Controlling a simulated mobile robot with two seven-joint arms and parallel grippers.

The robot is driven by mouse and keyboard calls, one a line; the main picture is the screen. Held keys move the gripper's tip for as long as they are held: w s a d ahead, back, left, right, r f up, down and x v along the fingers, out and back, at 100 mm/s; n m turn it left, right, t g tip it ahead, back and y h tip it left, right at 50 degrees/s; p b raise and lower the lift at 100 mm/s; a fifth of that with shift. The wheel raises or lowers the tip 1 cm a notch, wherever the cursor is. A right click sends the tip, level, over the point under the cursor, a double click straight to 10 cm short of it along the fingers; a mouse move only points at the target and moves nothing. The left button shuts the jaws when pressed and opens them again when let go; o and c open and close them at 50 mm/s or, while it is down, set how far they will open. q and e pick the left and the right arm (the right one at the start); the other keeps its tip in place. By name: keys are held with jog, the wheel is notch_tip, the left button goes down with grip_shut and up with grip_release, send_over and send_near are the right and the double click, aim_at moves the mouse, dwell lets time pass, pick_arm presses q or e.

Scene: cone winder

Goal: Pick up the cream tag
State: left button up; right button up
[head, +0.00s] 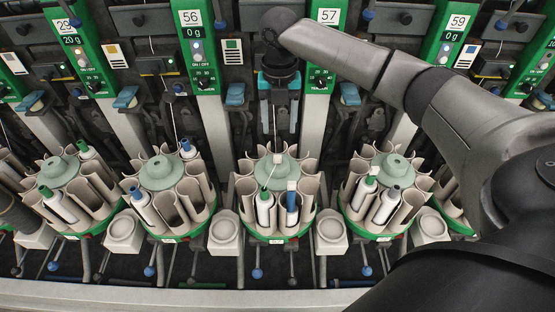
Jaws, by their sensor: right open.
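My right gripper (280,128) reaches in from the right and points down, open and empty, above the middle bobbin carousel (246,213). A small pale piece (278,158) shows on the carousel's grey-green hub, below the fingers. Another small pale piece (291,185) sits at the top of a blue bobbin (292,206) in the front of that carousel. I cannot tell for sure which of these is the cream tag. The gripper touches neither piece. My left gripper is not in view.
A green-topped bobbin (265,198) stands beside the blue one, with a thin thread running above it. Similar carousels stand close on the left (162,172) and right (393,165). Green control panels (196,45) line the back. A pale rail (150,297) runs along the front.

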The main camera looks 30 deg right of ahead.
aim_at(278, 156)
jog(key=f, duration=0.6)
jog(key=f+b, duration=0.1)
jog(key=f, duration=0.2)
jog(key=shift+s+a+f, duration=0.1)
jog(key=shift+a+f, duration=0.15)
jog(key=c, duration=0.9)
jog(key=shift+c, duration=0.2)
jog(key=shift+r, duration=0.1)
notch_tip(278, 156, up, 23)
jog(key=p, duration=0.8)
